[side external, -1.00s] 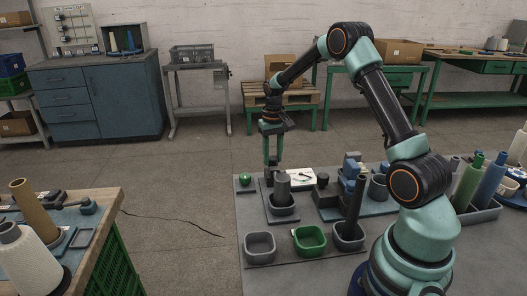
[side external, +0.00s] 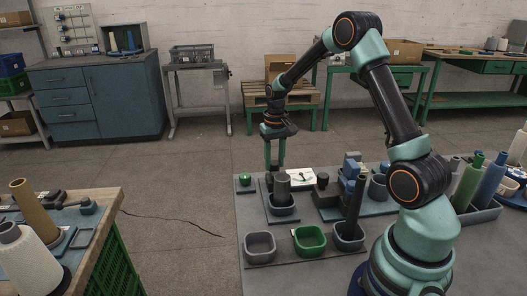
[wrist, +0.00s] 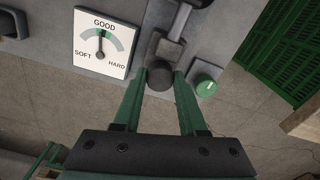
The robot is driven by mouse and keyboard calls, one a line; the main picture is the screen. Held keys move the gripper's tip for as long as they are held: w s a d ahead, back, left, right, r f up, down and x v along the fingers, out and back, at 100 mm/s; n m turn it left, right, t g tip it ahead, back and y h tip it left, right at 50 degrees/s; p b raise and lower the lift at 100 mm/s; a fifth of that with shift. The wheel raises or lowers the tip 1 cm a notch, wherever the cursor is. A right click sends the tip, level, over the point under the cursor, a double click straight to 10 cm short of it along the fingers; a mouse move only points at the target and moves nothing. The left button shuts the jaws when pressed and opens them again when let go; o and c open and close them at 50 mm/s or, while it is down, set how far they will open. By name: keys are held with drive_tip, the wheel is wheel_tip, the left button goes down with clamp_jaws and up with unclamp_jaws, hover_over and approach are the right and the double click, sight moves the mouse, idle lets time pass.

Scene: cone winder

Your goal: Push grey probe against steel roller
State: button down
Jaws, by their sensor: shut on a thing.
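My gripper (side external: 275,165) points down at the far left part of the bench. In the wrist view its green fingers (wrist: 160,82) are shut on the round dark knob of the grey probe (wrist: 160,76), with one finger on each side. A dark block and a light grey bar (wrist: 180,20) run from the knob toward a rounded grey part at the top edge.
A white gauge (wrist: 103,42) has its needle at GOOD; it also shows in the side view (side external: 300,177). A green button (wrist: 205,86) is right of the knob. A grey bin (side external: 260,246) and a green bin (side external: 310,241) stand nearer. The bench edge is close.

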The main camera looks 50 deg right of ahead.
drive_tip(key=shift+s+a, duration=0.1)
drive_tip(key=shift+a, duration=0.05)
drive_tip(key=shift+c, duration=2.3)
unclamp_jaws()
wheel_tip(320, 180, up, 12)
drive_tip(key=shift+r, duration=0.15)
drive_tip(key=s+a+r+n+t, duration=0.2)
drive_tip(key=s+a, duration=0.4)
drive_tip(key=a, duration=0.3)
drive_tip(key=s+a+r+n+t, duration=0.3)
drive_tip(key=s+a+n, duration=0.1)
drive_tip(key=s+a, duration=0.3)
drive_tip(key=shift+s+a+r, duration=0.15)
drive_tip(key=shift+s+a, duration=0.05)
drive_tip(key=shift+a, duration=1.05)
